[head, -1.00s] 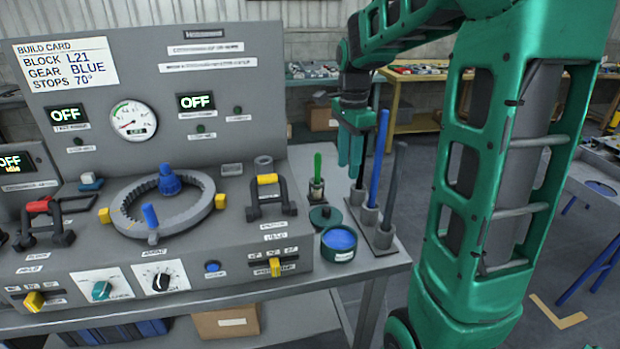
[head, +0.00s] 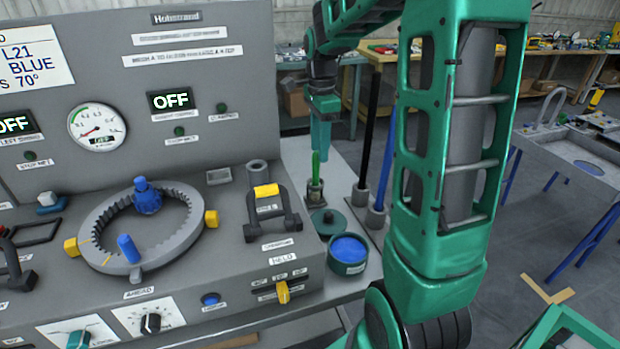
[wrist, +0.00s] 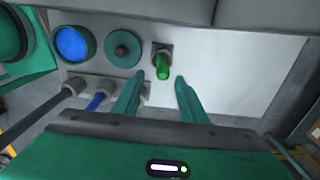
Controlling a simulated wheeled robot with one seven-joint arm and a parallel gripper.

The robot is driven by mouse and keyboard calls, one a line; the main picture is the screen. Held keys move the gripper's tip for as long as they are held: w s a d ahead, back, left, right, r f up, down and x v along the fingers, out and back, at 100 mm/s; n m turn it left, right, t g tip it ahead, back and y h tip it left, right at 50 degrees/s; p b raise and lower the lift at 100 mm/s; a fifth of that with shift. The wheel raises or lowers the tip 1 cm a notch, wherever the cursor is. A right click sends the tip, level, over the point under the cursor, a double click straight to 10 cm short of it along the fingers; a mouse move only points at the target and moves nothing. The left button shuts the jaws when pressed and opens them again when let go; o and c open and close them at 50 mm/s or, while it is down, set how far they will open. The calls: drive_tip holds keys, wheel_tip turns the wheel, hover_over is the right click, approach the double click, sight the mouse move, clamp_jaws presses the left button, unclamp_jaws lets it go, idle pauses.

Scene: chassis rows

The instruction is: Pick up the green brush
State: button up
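The green brush (head: 316,166) stands upright in a small grey holder (head: 315,191) on the bench, right of the console. In the wrist view the green brush (wrist: 163,68) shows from above, ahead of the fingertips and roughly between their lines. My gripper (head: 320,135) points down just above the brush in the head view. In the wrist view my gripper (wrist: 168,78) has its two green fingers apart with nothing between them. Whether the brush's tip reaches up to finger level cannot be told.
A blue-filled pot (head: 347,250) and its dark green lid (head: 328,220) sit beside the brush. Tall rods, one black (head: 367,130) and one blue (head: 385,165), stand in holders to the right. The console (head: 150,290) with a ring gear (head: 190,225) fills the left.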

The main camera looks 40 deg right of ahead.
sight(315, 170)
drive_tip(key=f, duration=0.3)
drive_tip(key=shift+w+a+f, duration=0.15)
drive_tip(key=shift+a, duration=0.15)
drive_tip(key=shift+w+f, duration=0.2)
drive_tip(key=shift+f, duration=2.3)
clamp_jaws()
